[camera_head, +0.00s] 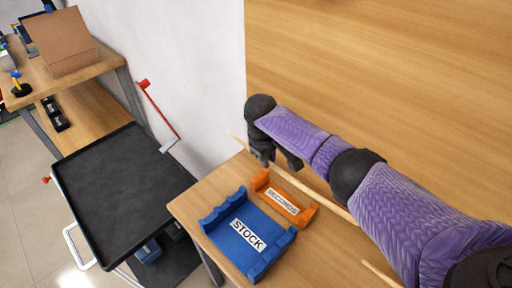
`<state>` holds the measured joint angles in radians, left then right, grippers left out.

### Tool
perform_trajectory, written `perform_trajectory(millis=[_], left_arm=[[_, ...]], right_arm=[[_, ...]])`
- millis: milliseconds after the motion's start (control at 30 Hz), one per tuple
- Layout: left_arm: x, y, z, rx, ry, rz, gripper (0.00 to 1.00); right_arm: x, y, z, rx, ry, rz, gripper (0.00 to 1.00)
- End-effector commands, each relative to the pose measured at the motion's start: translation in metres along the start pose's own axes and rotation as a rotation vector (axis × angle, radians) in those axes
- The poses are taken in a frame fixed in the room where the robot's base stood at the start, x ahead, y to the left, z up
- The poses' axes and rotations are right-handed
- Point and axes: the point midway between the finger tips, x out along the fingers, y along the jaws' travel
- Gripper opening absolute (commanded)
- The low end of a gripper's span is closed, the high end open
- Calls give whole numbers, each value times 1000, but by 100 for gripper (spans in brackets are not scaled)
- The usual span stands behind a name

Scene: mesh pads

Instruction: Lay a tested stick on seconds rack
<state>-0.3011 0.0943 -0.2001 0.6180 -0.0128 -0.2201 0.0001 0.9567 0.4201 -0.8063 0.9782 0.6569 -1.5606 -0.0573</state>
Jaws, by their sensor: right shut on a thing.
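A long, thin wooden stick (308,191) runs diagonally behind the orange rack and passes at my right gripper. My right gripper (278,160) points down and is shut on this stick, beyond the rack's far side. The orange rack (283,201) is labelled SECONDS and stands on the wooden table; no stick shows lying in it. I cannot tell how high the held stick is above the rack or table. My arm hides part of the stick's right end. My left gripper is not in view.
A blue rack (248,236) labelled STOCK stands just in front of the orange one. Another stick end (381,274) shows at the lower right. A black tray cart (122,185) stands left of the table (190,203). A wooden panel rises behind my arm.

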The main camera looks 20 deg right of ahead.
Motion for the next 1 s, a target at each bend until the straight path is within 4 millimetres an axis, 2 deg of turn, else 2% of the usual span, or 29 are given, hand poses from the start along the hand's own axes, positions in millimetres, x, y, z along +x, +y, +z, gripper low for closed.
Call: perform_trajectory(millis=[167,500,700,967,1000], left_arm=[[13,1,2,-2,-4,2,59],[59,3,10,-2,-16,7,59],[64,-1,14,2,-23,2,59],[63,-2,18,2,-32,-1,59],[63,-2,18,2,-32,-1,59]], right_arm=[[13,-2,0,-1,1,0,0],[58,-11,0,-1,-2,0,0],[74,-14,0,0,0,-1,0],[74,-14,-1,0,2,0,0],[74,-14,-1,0,2,0,24]])
